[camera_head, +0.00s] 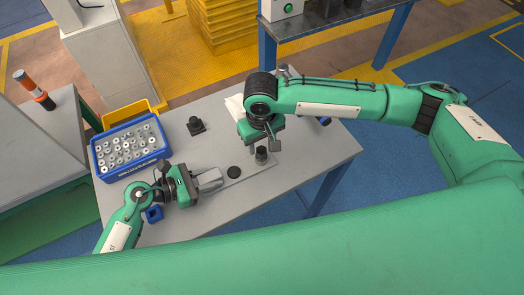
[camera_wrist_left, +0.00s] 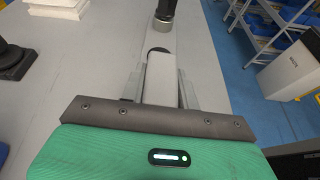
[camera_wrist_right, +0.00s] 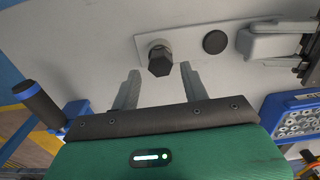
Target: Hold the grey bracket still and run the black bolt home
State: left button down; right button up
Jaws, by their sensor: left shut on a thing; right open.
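The grey bracket (camera_head: 211,180) is a flat plate with a raised block at one end, lying on the grey table. My left gripper (camera_head: 204,181) is shut on that block; the block shows between its fingers in the left wrist view (camera_wrist_left: 162,78). The black bolt (camera_head: 261,153) stands upright in a grey collar at the plate's other end. Its hex head shows in the right wrist view (camera_wrist_right: 160,62). My right gripper (camera_wrist_right: 160,85) is open, its fingers spread to either side below the bolt head in that view, apparently not touching it. The bolt's lower end is hidden in the collar.
A black disc (camera_wrist_right: 215,42) lies on the plate between bolt and block. A blue crate (camera_head: 104,172) of several metal parts, a yellow bin (camera_head: 125,111) and a black part (camera_head: 195,126) stand on the table. A blue-ended dark cylinder (camera_wrist_right: 40,102) is near the right gripper.

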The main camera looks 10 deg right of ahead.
aim_at(261, 150)
jog(key=shift+f, duration=1.6)
jog(key=shift+c, duration=0.3)
grip_shut()
jog(key=shift+c, duration=0.2)
grip_release()
jog(key=n, duration=1.2)
jog(key=shift+a+n, duration=0.1)
jog(key=shift+n, duration=0.2)
jog(key=shift+c, duration=0.4)
